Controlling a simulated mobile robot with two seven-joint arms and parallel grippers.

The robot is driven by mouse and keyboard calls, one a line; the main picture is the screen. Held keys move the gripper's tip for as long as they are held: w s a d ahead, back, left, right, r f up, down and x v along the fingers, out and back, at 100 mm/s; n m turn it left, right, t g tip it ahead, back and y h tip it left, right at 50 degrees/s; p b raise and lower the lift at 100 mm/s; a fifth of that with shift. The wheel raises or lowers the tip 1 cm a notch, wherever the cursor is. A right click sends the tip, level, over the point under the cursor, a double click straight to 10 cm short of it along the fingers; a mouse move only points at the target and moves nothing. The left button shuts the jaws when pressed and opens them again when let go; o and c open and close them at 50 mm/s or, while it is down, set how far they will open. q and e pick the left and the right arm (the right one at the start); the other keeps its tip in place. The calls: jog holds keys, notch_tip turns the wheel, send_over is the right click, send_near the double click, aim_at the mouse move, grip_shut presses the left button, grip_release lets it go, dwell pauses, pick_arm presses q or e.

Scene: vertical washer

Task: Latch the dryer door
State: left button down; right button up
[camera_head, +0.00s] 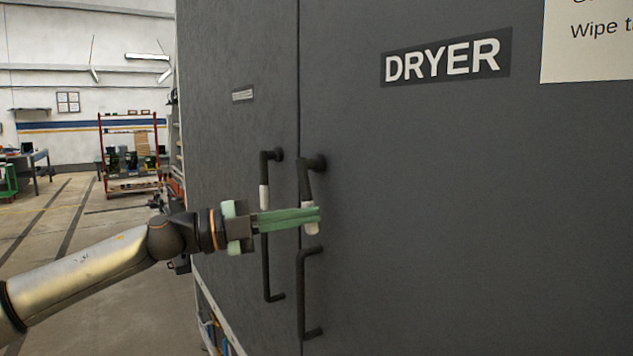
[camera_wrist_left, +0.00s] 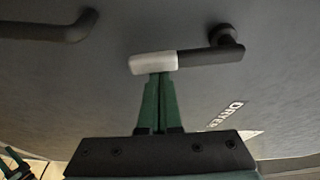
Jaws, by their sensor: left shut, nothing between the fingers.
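The dark grey dryer door (camera_head: 430,200) fills the right of the head view and looks flush with the panel to its left. Its latch handle (camera_head: 307,180) hangs down from a round pivot and ends in a pale grip. The latch handle also shows in the left wrist view (camera_wrist_left: 195,58). My left gripper (camera_head: 318,217) is shut with nothing between its green fingers. Its tips are at the pale grip, seemingly touching it, and they also show in the left wrist view (camera_wrist_left: 160,80).
A fixed black pull handle (camera_head: 301,295) is below the latch. A second latch handle (camera_head: 264,175) and a long pull handle (camera_head: 266,270) are on the left panel. A red shelf rack (camera_head: 130,150) stands far back left, with open floor before it.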

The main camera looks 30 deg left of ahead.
pick_arm(q)
jog(key=shift+w+a+f+m+g+p, duration=0.2)
jog(key=shift+a+m+p, duration=0.2)
jog(key=shift+m, duration=0.15)
jog(key=shift+w+a+f+m+g+p, duration=0.1)
jog(key=shift+w+a+m+g+p, duration=0.1)
jog(key=shift+a+m+p, duration=0.3)
jog(key=shift+w+a+f+m+g+p, duration=0.1)
jog(key=shift+a+m+g+p, duration=0.15)
jog(key=shift+m, duration=0.4)
pick_arm(e)
jog(key=shift+s+r, duration=0.1)
jog(key=shift+r, duration=1.3)
jog(key=shift+d+r, duration=0.1)
jog(key=shift+d, duration=0.05)
